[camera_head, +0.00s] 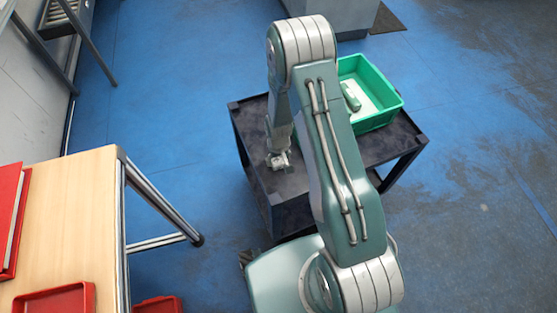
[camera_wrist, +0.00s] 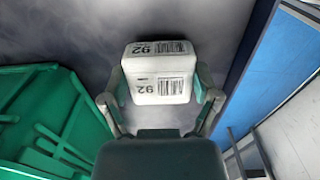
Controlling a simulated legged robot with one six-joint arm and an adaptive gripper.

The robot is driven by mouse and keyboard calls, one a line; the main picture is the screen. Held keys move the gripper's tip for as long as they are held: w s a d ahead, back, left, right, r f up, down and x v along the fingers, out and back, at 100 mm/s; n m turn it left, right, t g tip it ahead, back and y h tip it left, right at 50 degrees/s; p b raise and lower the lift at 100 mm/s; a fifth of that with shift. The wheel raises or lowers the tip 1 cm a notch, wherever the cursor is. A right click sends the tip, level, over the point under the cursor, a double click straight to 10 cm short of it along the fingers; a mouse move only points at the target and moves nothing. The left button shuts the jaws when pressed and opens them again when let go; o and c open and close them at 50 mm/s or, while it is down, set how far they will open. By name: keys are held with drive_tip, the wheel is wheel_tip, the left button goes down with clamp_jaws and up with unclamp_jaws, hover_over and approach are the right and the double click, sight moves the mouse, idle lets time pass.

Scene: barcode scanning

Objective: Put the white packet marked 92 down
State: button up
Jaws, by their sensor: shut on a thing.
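The white packet marked 92 (camera_wrist: 160,65) shows in the wrist view, with barcodes and the number 92 on two faces. My gripper (camera_wrist: 162,88) is shut on it, one finger at each side. The dark top of the cart fills the background behind the packet. In the head view my gripper (camera_head: 279,161) points down over the left part of the black cart (camera_head: 258,185). The packet cannot be made out there, and I cannot tell whether it touches the cart top.
A green crate (camera_head: 392,112) stands on the right part of the cart, with a pale green and white thing inside; its green wall also shows in the wrist view (camera_wrist: 85,95). A wooden table (camera_head: 80,225) with red trays (camera_head: 55,300) is at left. Blue floor lies between.

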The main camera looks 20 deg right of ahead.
drive_tip(key=shift+d+f, duration=0.25)
drive_tip(key=shift+f, duration=0.25)
drive_tip(key=shift+f, duration=0.1)
drive_tip(key=o, duration=1.1)
drive_tip(key=shift+a, duration=0.15)
wheel_tip(320, 180, up, 13)
wheel_tip(320, 180, up, 20)
drive_tip(key=t, duration=0.3)
hover_over(279, 159)
drive_tip(key=s, duration=0.5)
drive_tip(key=s+r+t, duration=0.1)
drive_tip(key=s+r, duration=0.3)
drive_tip(key=s, duration=0.1)
drive_tip(key=s+r+m, duration=0.1)
drive_tip(key=s+r, duration=0.3)
drive_tip(key=s, duration=0.1)
drive_tip(key=s+r+t, duration=0.1)
drive_tip(key=s+r, duration=0.4)
drive_tip(key=shift+s+d+t, duration=0.3)
drive_tip(key=shift+s, duration=0.1)
